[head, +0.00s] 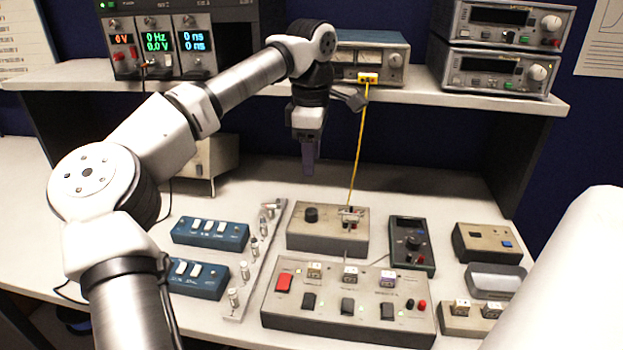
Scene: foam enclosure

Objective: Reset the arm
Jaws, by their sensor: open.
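My gripper (308,158) is at the end of my arm, in the middle of the head view. It points down and hangs in the air above the back part of the bench. The jaws are open, though they show nearly edge-on and their gap is hard to see. Nothing shows between them. My arm reaches up from the lower left, bends at the upper middle and drops to the gripper. The gripper is apart from the beige box (299,240) with a black knob that stands below it.
A yellow cable (358,145) runs from a shelf instrument (372,58) down to the beige box, right of my gripper. A switch panel (330,322), two blue switch boxes (210,234) and a dark meter (408,262) stand on the bench (265,180). The shelf (420,97) holds more instruments.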

